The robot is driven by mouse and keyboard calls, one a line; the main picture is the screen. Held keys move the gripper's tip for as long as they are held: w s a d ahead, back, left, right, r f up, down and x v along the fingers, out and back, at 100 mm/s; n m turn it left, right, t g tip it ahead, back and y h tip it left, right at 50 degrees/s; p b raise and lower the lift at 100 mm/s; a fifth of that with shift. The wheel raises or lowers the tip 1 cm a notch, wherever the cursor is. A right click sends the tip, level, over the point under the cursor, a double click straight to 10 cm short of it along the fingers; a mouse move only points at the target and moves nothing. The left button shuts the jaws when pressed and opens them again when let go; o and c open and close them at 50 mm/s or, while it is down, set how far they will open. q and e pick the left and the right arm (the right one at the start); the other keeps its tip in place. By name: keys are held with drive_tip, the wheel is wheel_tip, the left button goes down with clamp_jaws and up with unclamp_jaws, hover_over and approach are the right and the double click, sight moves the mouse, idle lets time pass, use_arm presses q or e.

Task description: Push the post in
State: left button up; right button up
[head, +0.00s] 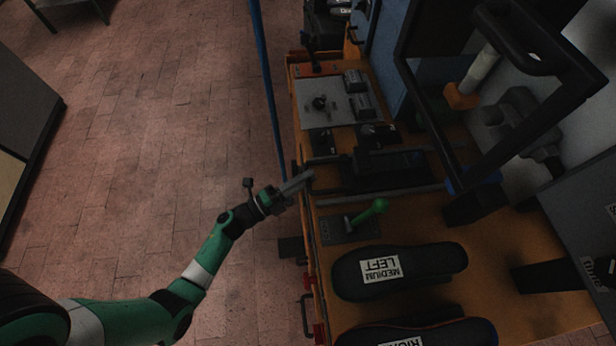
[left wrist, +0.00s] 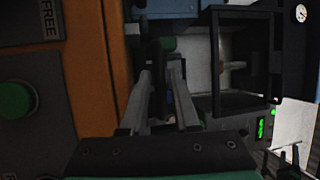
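My left gripper (head: 306,178) reaches in from the left to the front edge of the orange bench, beside a black fixture (head: 390,167). It also shows in the left wrist view (left wrist: 162,66), with a narrow gap between its two fingers and nothing clearly held. Just beyond the fingertips in that view is a small green cylindrical end (left wrist: 168,44); I cannot tell whether it is the post or whether the fingers touch it. A dark rod (head: 326,160) sticks out of the fixture towards the bench edge, close to the fingertips. My right gripper is out of view.
Shoe forms labelled LEFT (head: 400,272) and RIGHT (head: 425,334) lie nearer. A black frame (head: 480,110) rises behind. A blue upright (head: 267,90) stands left of the bench. The brick floor (head: 140,130) is open.

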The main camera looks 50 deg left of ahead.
use_arm(q)
drive_tip(key=shift+w+d, duration=0.1)
drive_tip(key=shift+w, duration=0.35)
clamp_jaws()
drive_tip(key=shift+r, duration=0.1)
idle(1.1)
